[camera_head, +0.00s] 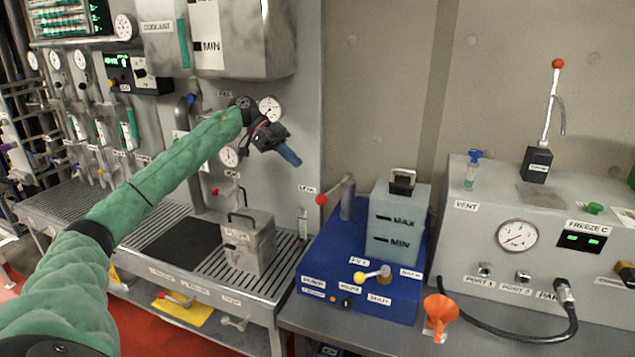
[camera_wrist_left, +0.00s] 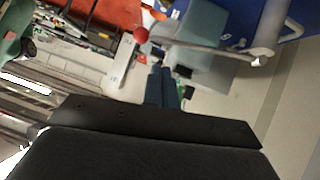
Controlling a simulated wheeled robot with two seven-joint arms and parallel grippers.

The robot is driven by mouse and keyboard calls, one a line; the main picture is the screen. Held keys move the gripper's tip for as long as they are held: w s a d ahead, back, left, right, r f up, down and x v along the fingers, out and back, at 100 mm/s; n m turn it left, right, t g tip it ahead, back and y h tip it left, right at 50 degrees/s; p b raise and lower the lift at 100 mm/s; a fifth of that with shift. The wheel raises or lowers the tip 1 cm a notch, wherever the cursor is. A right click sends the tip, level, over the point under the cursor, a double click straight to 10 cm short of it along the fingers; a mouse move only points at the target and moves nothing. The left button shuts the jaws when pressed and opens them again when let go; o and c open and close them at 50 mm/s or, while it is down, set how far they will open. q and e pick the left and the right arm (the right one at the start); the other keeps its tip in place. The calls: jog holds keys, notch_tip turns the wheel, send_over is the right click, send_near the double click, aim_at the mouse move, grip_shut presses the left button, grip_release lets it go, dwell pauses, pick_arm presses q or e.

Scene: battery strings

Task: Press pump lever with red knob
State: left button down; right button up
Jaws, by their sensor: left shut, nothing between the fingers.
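A lever with a red knob (camera_head: 321,199) sticks out to the left from a grey post (camera_head: 347,200) on the blue unit (camera_head: 330,262). The red knob (camera_wrist_left: 141,34) and its rod also show at the top of the left wrist view. A second, upright lever with a red knob (camera_head: 558,63) stands on a black block on the grey console; its label is too small to read surely. My left gripper (camera_head: 291,157), with blue-grey fingers, is shut and empty, above and left of the blue unit's knob, apart from it. The fingers (camera_wrist_left: 163,88) point toward that knob's side. My right gripper is out of view.
A grey-green tank (camera_head: 397,222) stands on the blue unit behind a yellow-knobbed valve (camera_head: 360,277). A metal can (camera_head: 250,245) sits on the grated bench at left. The grey console (camera_head: 455,260) and an orange funnel (camera_head: 440,312) are at right. The coolant tank hangs above my arm.

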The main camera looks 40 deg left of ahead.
pick_arm(q)
jog(key=shift+a+r+n, duration=0.1)
jog(key=shift+a+n, duration=0.05)
jog(key=shift+n, duration=0.15)
